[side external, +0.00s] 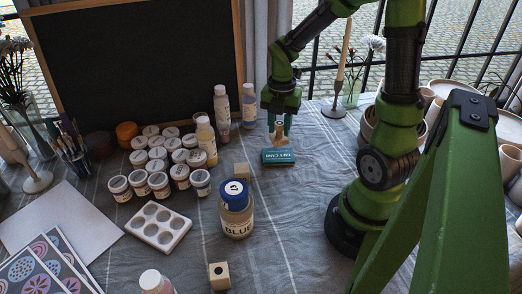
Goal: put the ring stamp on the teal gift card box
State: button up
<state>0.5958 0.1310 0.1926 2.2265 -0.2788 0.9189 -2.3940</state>
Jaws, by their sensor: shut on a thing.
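The teal gift card box (277,157) lies flat on the cloth right of the picture's middle, with pale lettering on its front side. My gripper (279,130) points down right above it and is shut on a small light wooden piece, which looks like the ring stamp (281,140). The stamp's lower end is at the box's top; I cannot tell whether it touches or hovers just over it. The fingers partly hide the stamp, and its stamping face is not visible.
A wooden block (242,171) and a blue-capped bottle (236,210) stand in front of the box. Bottles (249,106) and several paint jars (159,184) stand to its left. A candle holder (334,109) is behind right. A palette (158,227) and another block (219,276) lie nearer.

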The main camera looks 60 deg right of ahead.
aim_at(279, 136)
jog(key=shift+f, duration=2.25)
jog(key=o, duration=1)
jog(key=shift+f, duration=0.15)
